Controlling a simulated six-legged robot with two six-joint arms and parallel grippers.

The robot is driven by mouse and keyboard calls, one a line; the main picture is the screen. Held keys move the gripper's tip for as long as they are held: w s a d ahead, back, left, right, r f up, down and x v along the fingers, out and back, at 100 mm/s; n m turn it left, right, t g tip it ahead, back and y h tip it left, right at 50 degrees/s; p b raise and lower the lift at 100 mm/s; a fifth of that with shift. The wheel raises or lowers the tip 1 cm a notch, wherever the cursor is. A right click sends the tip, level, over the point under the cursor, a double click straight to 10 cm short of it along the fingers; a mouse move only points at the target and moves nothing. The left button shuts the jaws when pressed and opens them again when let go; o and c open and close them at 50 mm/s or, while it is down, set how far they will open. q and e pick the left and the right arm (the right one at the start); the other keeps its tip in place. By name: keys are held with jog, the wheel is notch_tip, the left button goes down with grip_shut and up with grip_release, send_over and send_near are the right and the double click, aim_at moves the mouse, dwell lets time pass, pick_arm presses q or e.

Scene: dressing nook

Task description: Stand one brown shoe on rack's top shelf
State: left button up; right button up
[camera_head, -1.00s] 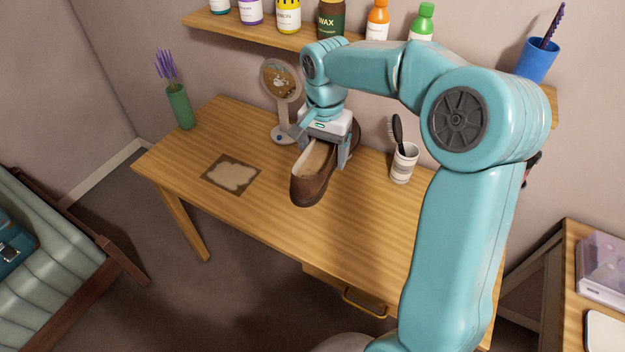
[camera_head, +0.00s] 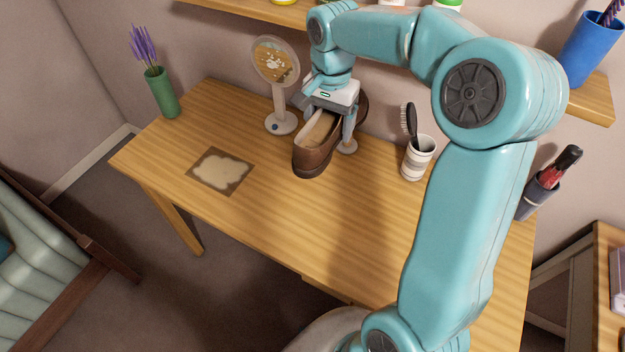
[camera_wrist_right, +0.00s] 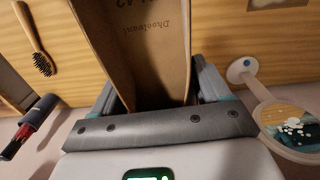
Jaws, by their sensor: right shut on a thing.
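The right wrist view shows the shoe's tan inside (camera_wrist_right: 140,50) between the fingers (camera_wrist_right: 155,92). No shoe rack can be made out. My left gripper is not in view.
A round mirror (camera_head: 275,62) stands just left of the shoe. A striped cup (camera_head: 418,160) with a brush is to the right. A dark cup (camera_head: 538,192) is farther right. A green vase (camera_head: 161,93) and flat patterned piece (camera_head: 221,170) are left. The table's front (camera_head: 270,215) is clear.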

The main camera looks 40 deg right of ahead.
jog(key=f, duration=0.1)
jog(key=f+b, duration=0.1)
jog(key=shift+w+d+f, duration=0.15)
jog(key=shift+w+f, duration=0.1)
jog(key=shift+f, duration=0.1)
jog(key=shift+s+a+f+b, duration=0.4)
jog(key=shift+a+f+b, duration=0.1)
jog(key=shift+b, duration=0.35)
jog(key=shift+s+f, duration=0.15)
jog(key=shift+f, duration=0.1)
jog(key=b, duration=0.1)
send_over(324, 199)
notch_tip(324, 199, down, 15)
jog(key=shift+d+f, duration=0.15)
jog(key=shift+f, duration=0.35)
notch_tip(324, 199, down, 4)
jog(key=shift+r, duration=0.2)
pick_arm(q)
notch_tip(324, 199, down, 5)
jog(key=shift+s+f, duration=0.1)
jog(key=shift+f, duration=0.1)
